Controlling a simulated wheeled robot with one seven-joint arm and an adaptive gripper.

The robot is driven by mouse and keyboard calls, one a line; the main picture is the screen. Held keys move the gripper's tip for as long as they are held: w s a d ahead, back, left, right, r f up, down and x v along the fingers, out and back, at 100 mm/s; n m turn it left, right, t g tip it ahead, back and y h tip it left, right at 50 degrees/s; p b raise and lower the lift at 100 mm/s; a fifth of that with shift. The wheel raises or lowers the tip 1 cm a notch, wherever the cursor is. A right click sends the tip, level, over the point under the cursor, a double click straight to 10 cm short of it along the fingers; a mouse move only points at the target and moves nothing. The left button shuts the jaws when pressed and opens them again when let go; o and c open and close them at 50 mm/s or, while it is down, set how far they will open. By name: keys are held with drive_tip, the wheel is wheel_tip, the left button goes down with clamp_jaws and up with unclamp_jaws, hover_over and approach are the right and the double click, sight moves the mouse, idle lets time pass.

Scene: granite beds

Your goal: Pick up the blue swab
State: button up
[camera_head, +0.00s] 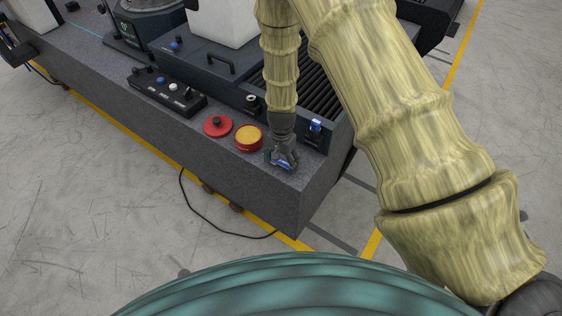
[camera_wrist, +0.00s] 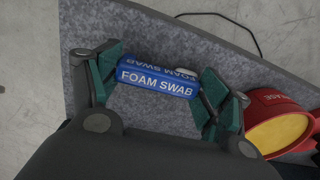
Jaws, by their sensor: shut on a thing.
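The blue swab is a small blue pack (camera_wrist: 158,78) with white "FOAM SWAB" lettering, and it lies across between my two green-padded fingers in the wrist view. My gripper (camera_wrist: 163,85) is shut on it, with one finger at each end. In the head view my gripper (camera_head: 282,158) points down at the front right corner of the granite bed, and a bit of the blue swab (camera_head: 285,165) shows at its tip. Whether the swab touches the granite surface is hard to tell.
An open red tin with yellow contents (camera_head: 248,138) stands close left of my gripper, with a red lid (camera_head: 217,126) beyond it. A black control box (camera_head: 167,91) lies farther left. A blue-topped item (camera_head: 315,127) stands to the right. The granite bed's front edge (camera_head: 240,185) is near.

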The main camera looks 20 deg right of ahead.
drive_tip(key=shift+r, duration=0.15)
drive_tip(key=shift+r+b, duration=0.35)
drive_tip(key=shift+r, duration=0.25)
drive_tip(key=shift+w+r+b, duration=0.1)
drive_tip(key=shift+r+b, duration=0.25)
drive_tip(key=shift+r, duration=0.55)
drive_tip(key=s+a+r+b, duration=0.1)
drive_tip(key=s+a, duration=0.3)
drive_tip(key=s, duration=0.3)
drive_tip(key=s+a+b, duration=0.2)
drive_tip(key=s+a, duration=0.1)
drive_tip(key=s, duration=0.4)
drive_tip(key=shift+a+r, duration=0.35)
drive_tip(key=shift+a, duration=0.05)
drive_tip(key=shift+s, duration=0.1)
drive_tip(key=shift+o, duration=1.4)
drive_tip(key=c, duration=0.4)
